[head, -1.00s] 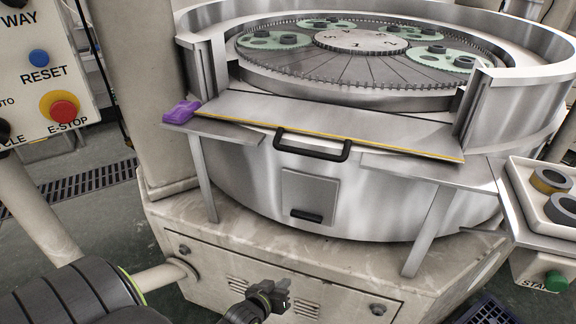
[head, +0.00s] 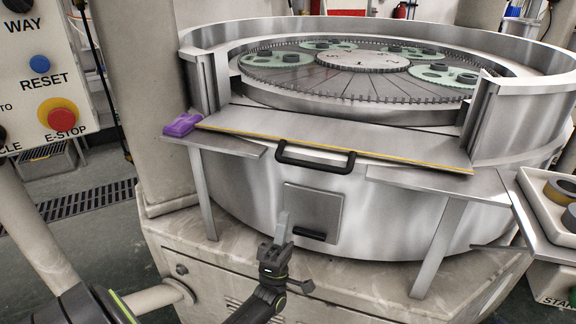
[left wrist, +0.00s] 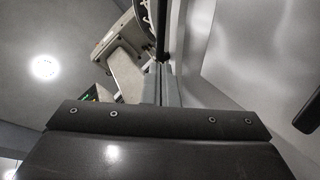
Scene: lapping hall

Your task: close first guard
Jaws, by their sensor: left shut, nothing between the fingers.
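The first guard (head: 400,148) is a flat steel panel with a yellow front edge and a black bar handle (head: 315,157). In the head view it lies folded down, open, across the gap in the machine's round wall. My left gripper (head: 284,218) points up in front of the machine, below the guard and its handle, apart from both. Its fingers are shut and empty. They also show in the left wrist view (left wrist: 168,84), beside a pale metal surface. My right gripper is not in view.
A small hatch (head: 313,207) with a black pull is close to my left gripper. Steel side shelves flank the guard; a purple cloth (head: 183,124) lies on the left one. A white tray (head: 540,205) with rings stands at right. A control panel (head: 45,75) is at left.

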